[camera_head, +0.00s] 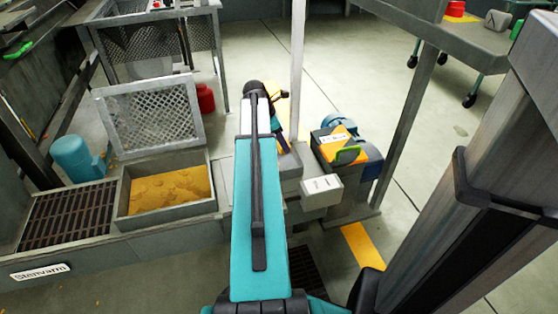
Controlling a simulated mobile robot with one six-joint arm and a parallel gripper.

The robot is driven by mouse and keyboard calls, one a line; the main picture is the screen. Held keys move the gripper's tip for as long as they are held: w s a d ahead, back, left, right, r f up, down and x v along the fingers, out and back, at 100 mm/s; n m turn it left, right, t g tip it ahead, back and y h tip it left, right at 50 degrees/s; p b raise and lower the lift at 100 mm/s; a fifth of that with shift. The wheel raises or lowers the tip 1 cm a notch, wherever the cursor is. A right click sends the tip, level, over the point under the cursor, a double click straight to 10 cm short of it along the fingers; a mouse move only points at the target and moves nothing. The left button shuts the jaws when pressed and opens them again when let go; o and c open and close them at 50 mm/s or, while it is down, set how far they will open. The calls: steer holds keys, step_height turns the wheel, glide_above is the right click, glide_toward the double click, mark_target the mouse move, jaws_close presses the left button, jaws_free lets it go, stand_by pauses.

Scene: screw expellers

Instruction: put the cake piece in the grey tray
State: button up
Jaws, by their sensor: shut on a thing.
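My teal arm reaches forward from the bottom centre, and its dark wrist end shows at the top. My gripper (277,122) is small, dark and partly covered by the arm. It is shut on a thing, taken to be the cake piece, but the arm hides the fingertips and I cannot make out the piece. An open grey metal box (203,208) on the left holds a layer of yellow-brown flat pieces (170,188). I cannot tell whether this box is the grey tray; no other grey tray is clear. My gripper is right of this box.
A raised mesh lid (150,115) stands behind the box, and a dark grating (68,215) lies to its left. A blue-and-orange machine (345,145) stands right of my arm. A thin pale post (297,60) rises behind my gripper. A grey table (450,35) is at upper right.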

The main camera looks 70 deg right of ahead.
steer(key=shift+f+b, duration=0.3)
steer(key=shift+f, duration=1)
steer(key=shift+f+b, duration=1.1)
steer(key=shift+f, duration=1.4)
steer(key=o, duration=1.1)
steer(key=shift+f, duration=0.15)
steer(key=p+v, duration=0.4)
steer(key=v, duration=0.8)
